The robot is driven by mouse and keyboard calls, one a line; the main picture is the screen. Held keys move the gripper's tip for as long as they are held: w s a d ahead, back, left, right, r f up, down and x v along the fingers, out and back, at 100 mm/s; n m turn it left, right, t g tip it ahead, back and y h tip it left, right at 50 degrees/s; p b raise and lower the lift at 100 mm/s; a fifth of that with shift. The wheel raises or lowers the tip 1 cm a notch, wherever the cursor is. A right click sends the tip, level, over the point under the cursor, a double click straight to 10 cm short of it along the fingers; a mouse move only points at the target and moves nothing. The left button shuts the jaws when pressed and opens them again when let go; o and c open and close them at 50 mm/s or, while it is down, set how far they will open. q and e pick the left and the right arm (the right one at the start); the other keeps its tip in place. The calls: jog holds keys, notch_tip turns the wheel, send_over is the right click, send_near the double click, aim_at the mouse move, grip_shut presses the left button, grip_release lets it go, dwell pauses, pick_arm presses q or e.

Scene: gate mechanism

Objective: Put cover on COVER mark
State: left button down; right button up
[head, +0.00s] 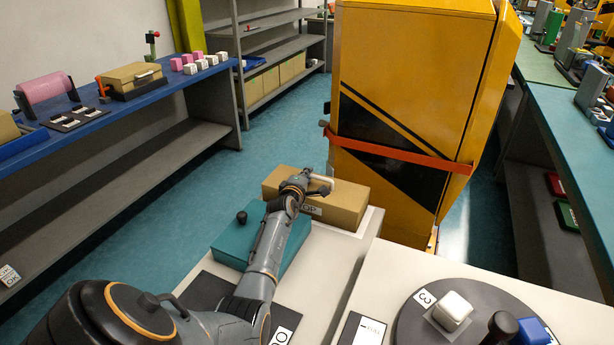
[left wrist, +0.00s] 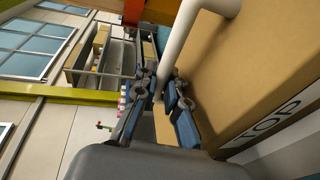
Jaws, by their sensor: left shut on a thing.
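A tan box-shaped cover (head: 347,202) with a pale bar handle (head: 319,184) and a label ending in "OP" is at the far end of the white bench. It fills the right of the left wrist view (left wrist: 262,65). My left gripper (head: 295,188) is shut on its handle; the fingers also show in the left wrist view (left wrist: 167,92). I cannot tell whether the cover touches the bench. A dark mat (head: 213,290) at the bench's near end has a label, partly hidden by my left arm. My right gripper is not in view.
A teal box (head: 232,243) with a black knob stands between the mat and the cover, partly behind my left arm. A dark turntable (head: 415,322) with a white block (head: 453,308) is at the right. A yellow cabinet (head: 415,70) stands behind the bench.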

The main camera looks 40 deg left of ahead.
pick_arm(q)
jog(key=c, duration=1.8)
grip_release()
jog(key=shift+f, duration=0.2)
jog(key=shift+c, duration=0.2)
jog(key=o, duration=0.4)
jog(key=shift+o, duration=0.2)
jog(key=shift+r, duration=0.1)
jog(key=shift+s+r, duration=0.1)
jog(key=shift+s+d+r, duration=0.1)
jog(key=shift+s+d, duration=0.1)
jog(key=shift+s, duration=0.1)
jog(key=p+v, duration=0.1)
jog(key=v, duration=1)
jog(key=shift+s, duration=0.1)
